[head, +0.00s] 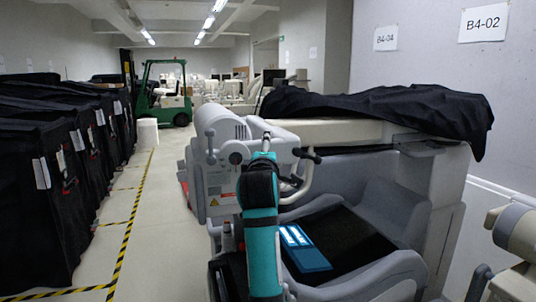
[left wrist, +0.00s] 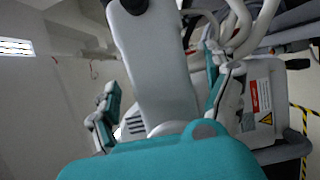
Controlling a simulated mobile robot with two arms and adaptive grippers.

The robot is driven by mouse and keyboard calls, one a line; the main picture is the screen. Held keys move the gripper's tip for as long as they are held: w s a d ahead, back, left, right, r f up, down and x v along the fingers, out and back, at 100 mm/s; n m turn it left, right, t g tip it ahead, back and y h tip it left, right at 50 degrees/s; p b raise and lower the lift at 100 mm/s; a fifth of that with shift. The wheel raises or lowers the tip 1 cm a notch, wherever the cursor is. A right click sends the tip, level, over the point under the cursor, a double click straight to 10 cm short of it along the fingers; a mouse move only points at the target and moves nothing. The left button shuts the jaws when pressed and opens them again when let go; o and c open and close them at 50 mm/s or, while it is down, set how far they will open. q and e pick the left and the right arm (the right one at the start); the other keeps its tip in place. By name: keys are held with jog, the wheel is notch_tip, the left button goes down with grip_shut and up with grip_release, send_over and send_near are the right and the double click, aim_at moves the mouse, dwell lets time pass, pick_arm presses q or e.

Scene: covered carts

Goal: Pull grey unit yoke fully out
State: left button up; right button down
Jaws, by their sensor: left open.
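The grey unit (head: 222,172), a wheeled machine with a pale rounded head, stands mid-picture in the head view. A pale curved bar with dark ends (head: 307,172), which looks like its yoke, shows right of my teal left arm. In the left wrist view my left gripper (left wrist: 160,72) is open, its teal-and-white fingers spread either side of a broad grey part (left wrist: 168,80). I cannot tell whether that part is the yoke or whether the fingers touch it. In the head view my forearm hides most of the gripper. My right gripper is out of view.
Black-covered carts (head: 45,190) line the left, beside an aisle with yellow-black floor tape (head: 122,248). A green forklift (head: 166,95) stands at the back. A black cloth (head: 400,105) drapes the machine on the right. A blue flat item (head: 305,256) lies on its dark bed.

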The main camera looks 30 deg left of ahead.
pick_arm(q)
jog(key=v, duration=0.5)
jog(key=shift+s+d, duration=0.15)
jog(key=shift+d, duration=0.1)
